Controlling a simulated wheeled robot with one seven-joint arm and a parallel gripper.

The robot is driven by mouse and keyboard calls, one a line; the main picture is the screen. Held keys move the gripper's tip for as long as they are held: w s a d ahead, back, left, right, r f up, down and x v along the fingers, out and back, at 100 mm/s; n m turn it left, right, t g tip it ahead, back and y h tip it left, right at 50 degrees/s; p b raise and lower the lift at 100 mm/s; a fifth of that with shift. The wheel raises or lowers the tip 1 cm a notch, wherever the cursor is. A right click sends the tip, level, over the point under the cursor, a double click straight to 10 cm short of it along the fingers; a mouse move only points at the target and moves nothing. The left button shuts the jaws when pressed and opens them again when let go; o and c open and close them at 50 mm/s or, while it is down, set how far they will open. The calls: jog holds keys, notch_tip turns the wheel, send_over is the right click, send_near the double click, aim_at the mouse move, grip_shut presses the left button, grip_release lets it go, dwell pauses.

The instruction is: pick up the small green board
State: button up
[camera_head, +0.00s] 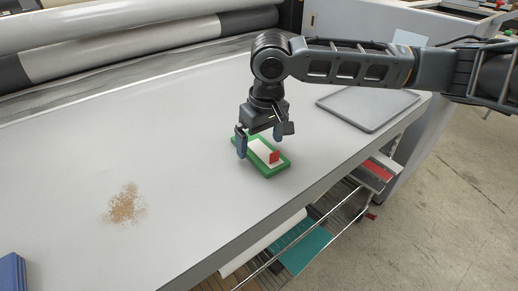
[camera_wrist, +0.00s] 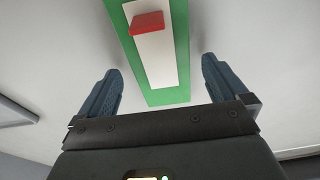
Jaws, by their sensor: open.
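The small green board (camera_head: 270,170) lies on the grey table near its front edge. It carries a white panel (camera_head: 261,147) and a red block (camera_head: 274,156) at one end. In the wrist view the green board (camera_wrist: 181,52) shows at the top middle, with the white panel (camera_wrist: 155,62) and red block (camera_wrist: 147,23) on it. My gripper (camera_head: 259,146) is over the board, pointing down. In the wrist view my gripper (camera_wrist: 163,88) is open, with one finger on each side of the board's near end. Nothing is between the fingers in a grip. The exact height above the board is unclear.
A grey tray (camera_head: 368,107) lies right of the board, under my arm. A pile of brown crumbs (camera_head: 124,205) is on the table (camera_head: 170,140) at left. A blue object (camera_head: 12,272) is at the lower left corner. Large rollers (camera_head: 120,50) run along the back.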

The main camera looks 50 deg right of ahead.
jog(key=shift+w+f, duration=0.1)
jog(key=shift+f, duration=0.65)
jog(key=shift+c, duration=0.3)
jog(key=c, duration=1)
jog(key=shift+r, duration=0.1)
